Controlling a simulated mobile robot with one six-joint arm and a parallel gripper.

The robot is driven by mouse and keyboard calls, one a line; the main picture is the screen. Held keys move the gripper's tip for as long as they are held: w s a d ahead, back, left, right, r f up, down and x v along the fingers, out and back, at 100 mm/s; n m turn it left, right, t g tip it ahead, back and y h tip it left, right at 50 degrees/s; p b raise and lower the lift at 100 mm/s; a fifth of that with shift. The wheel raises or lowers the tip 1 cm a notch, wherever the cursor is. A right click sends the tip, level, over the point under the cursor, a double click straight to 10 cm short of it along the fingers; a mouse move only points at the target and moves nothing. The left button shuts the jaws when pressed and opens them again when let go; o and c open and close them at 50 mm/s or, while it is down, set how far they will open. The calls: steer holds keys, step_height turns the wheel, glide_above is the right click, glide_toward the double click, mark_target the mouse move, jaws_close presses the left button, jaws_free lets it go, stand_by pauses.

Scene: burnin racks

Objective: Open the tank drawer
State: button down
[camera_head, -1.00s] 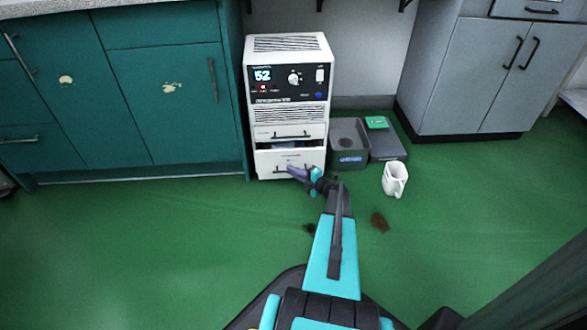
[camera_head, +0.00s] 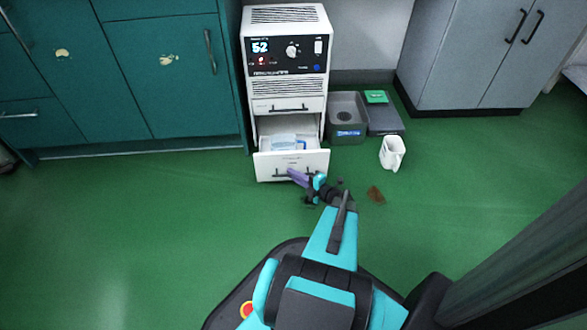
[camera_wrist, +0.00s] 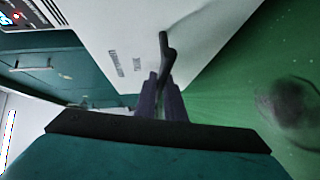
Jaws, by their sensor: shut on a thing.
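The tank drawer (camera_head: 268,163) is the lowest drawer of a white dehumidifier-like unit (camera_head: 286,88). It stands pulled out toward me, and a pale, clear-looking container (camera_head: 285,141) shows inside it. My gripper (camera_head: 292,175) is at the drawer's front, shut on its dark handle (camera_wrist: 166,58). In the wrist view my purple fingers (camera_wrist: 160,92) close around the lower part of that handle, against the white drawer front. The far end of the handle is free of the fingers.
A grey bin (camera_head: 346,112), a dark flat scale-like box (camera_head: 384,120) and a white jug (camera_head: 392,153) stand right of the unit. A brown patch (camera_head: 376,195) lies on the floor. Teal cabinets (camera_head: 170,80) border the left. The green floor at left is clear.

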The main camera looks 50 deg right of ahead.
steer(key=shift+s+a, duration=0.25)
steer(key=shift+a, duration=0.5)
steer(key=c, duration=2.2)
jaws_free()
steer(key=shift+o, duration=0.4)
steer(key=shift+d, duration=0.15)
steer(key=shift+s+d, duration=0.1)
steer(key=shift+s, duration=0.05)
steer(key=s+r+p, duration=0.1)
steer(key=s+p, duration=0.3)
steer(key=s, duration=0.9)
steer(key=shift+s+r, duration=0.2)
steer(key=shift+r, duration=0.2)
steer(key=shift+r+p, duration=0.1)
steer(key=shift+p, duration=0.2)
